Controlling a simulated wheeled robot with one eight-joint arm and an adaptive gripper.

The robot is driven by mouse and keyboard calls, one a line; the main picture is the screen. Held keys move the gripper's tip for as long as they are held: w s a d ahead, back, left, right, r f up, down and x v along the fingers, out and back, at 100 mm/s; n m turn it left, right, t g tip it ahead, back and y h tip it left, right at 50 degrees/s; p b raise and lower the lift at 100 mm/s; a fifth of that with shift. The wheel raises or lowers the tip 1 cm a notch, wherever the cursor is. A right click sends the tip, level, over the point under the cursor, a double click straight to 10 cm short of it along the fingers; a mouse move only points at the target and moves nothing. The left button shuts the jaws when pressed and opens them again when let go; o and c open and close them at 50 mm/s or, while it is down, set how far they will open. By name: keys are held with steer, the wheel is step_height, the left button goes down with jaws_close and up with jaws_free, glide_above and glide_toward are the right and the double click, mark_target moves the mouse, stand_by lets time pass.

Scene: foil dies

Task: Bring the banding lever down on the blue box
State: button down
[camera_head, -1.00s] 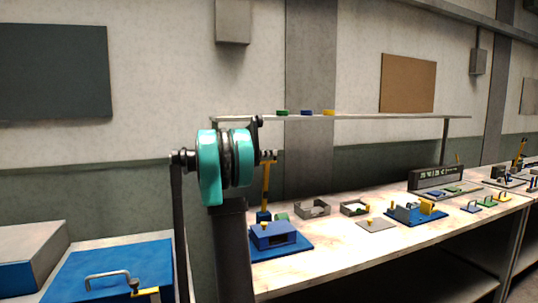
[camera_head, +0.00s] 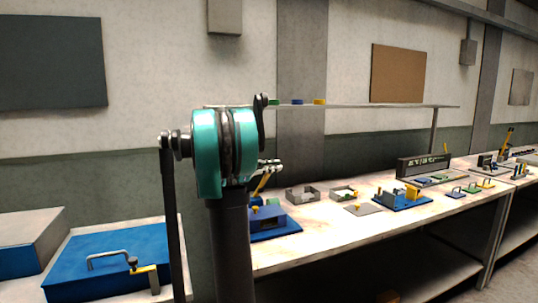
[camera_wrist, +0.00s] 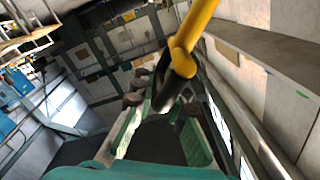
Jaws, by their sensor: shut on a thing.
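A small blue box (camera_head: 268,222) sits on a blue base plate (camera_head: 283,232) at the near left of the bench. The yellow banding lever (camera_head: 261,184) rises from it and is tilted, its top leaning right. My gripper (camera_head: 268,168) is at the lever's upper end, partly hidden behind my arm in the head view. In the wrist view, the yellow lever (camera_wrist: 197,28) comes down from the top, and its dark end lies between the fingers of my gripper (camera_wrist: 165,100), which is shut on it. The box cannot be made out in the wrist view.
My arm covers the left end of the bench (camera_head: 340,238). Grey trays (camera_head: 302,195) and a blue and yellow fixture (camera_head: 402,197) stand farther right. A shelf (camera_head: 360,106) with small coloured pieces runs above. A blue chest (camera_head: 110,265) with a handle is at lower left.

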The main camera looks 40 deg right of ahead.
steer(key=s+a+f+m, duration=0.1)
steer(key=s+f, duration=0.3)
steer(key=f, duration=0.6)
steer(key=s+a+f+m, duration=0.1)
steer(key=s+f, duration=0.3)
steer(key=f, duration=0.6)
steer(key=shift+m, duration=0.6)
steer(key=c, duration=1.8)
jaws_free()
steer(key=shift+o, duration=1.2)
steer(key=shift+w, duration=0.15)
